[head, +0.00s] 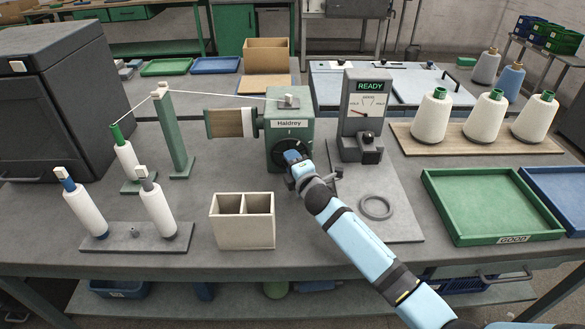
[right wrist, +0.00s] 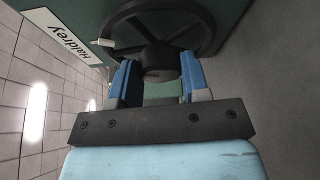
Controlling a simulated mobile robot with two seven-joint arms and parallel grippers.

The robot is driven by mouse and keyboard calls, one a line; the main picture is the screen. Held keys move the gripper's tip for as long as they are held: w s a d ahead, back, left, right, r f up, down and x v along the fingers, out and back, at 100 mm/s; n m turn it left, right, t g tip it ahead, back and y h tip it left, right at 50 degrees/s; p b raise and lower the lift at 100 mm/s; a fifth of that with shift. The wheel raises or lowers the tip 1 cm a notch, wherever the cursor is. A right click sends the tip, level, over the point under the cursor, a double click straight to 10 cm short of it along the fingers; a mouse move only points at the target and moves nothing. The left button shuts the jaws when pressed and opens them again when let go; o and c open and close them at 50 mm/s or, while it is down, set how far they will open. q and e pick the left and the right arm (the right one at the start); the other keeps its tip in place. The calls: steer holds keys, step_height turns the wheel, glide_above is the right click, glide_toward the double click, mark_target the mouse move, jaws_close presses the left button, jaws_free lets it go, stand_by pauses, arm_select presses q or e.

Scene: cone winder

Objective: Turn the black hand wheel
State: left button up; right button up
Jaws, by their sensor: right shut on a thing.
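The black hand wheel (head: 277,148) is on the front of the green Haldrey winder (head: 290,110). In the head view my right gripper (head: 293,157) is at the wheel and hides part of it. In the right wrist view the wheel (right wrist: 160,57) shows its rim, spokes and dark hub. There the blue fingers of my right gripper (right wrist: 159,72) sit on either side of the hub and are shut on it. A pale handle knob (right wrist: 106,42) stands near the rim at upper left. My left gripper is not in view.
The gauge box (head: 366,110) reading READY stands right of the winder. A grey ring (head: 376,207) lies on the plate below it. A divided cream box (head: 243,236) stands left of my right arm. Yarn runs from a green post (head: 171,135) to the winder.

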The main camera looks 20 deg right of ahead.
steer(key=shift+f+m+b, duration=0.15)
steer(key=shift+m+b, duration=0.25)
steer(key=shift+m, duration=0.1)
steer(key=shift+t, duration=0.3)
steer(key=o, duration=0.9)
steer(key=s, duration=0.4)
steer(key=s+d, duration=0.1)
steer(key=s, duration=0.4)
steer(key=s+p, duration=0.1)
steer(key=s, duration=0.3)
steer(key=shift+s+d, duration=0.3)
steer(key=shift+s, duration=0.05)
